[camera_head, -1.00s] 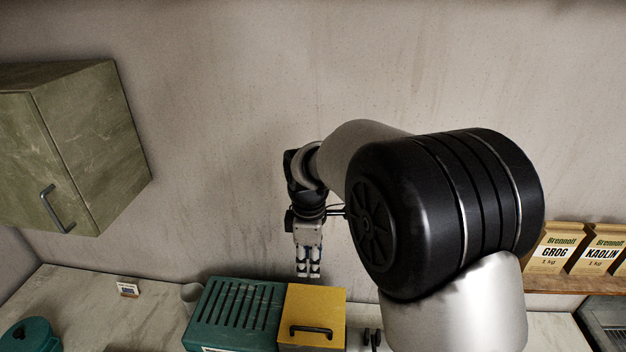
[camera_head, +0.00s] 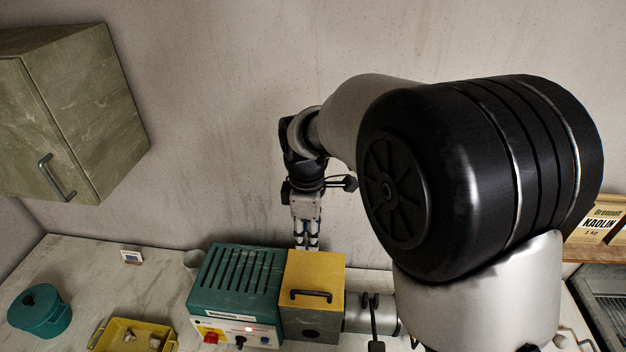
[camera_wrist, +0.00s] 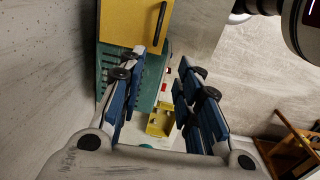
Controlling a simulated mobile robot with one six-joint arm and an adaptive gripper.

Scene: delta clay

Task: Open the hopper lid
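A black bar handle (camera_head: 311,295) sits near the lid's front edge. In the wrist view, the lid (camera_wrist: 125,22) and its handle (camera_wrist: 160,22) show at the top left. My gripper (camera_head: 306,244) points down near the lid's back edge, by the wall. In the wrist view, my gripper (camera_wrist: 166,105) is open, with nothing between its blue-padded fingers. I cannot tell its exact height above the lid.
The green slotted machine (camera_head: 238,272) has a control panel (camera_head: 236,333) with a red knob. A yellow tray (camera_head: 100,340) and green pot (camera_head: 42,308) stand left on the counter. The wall cabinet (camera_head: 75,120) is upper left. A grey cylinder (camera_head: 362,318) adjoins the hopper's right.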

